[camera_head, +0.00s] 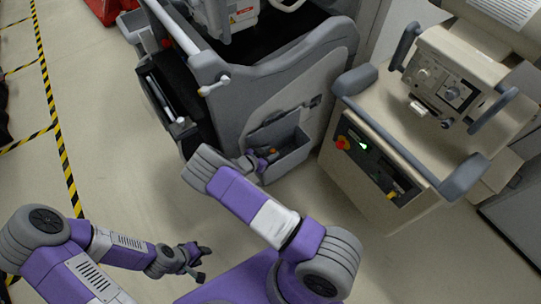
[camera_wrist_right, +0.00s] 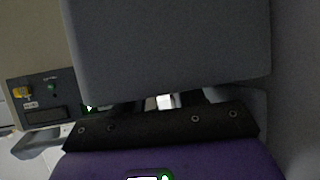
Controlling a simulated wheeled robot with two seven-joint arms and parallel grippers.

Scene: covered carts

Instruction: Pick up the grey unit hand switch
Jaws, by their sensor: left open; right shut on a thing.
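The grey unit (camera_head: 285,85) is a dark cart with grey side panels at the top centre of the head view. A small grey pocket (camera_head: 287,157) is on its side. My right gripper (camera_head: 257,160) is at the left part of this pocket, shut on what appears to be the hand switch, mostly hidden by the fingers and pocket. A small orange spot shows there. In the right wrist view, a pale patch shows between the dark fingers (camera_wrist_right: 165,102), under a large grey surface. My left gripper (camera_head: 197,262) is open and empty, low above the floor.
A beige unit (camera_head: 385,185) with grey bumpers, a red knob and a green light stands close to the right of the pocket. The floor (camera_head: 120,130) on the left is clear, with yellow-black tape (camera_head: 55,120).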

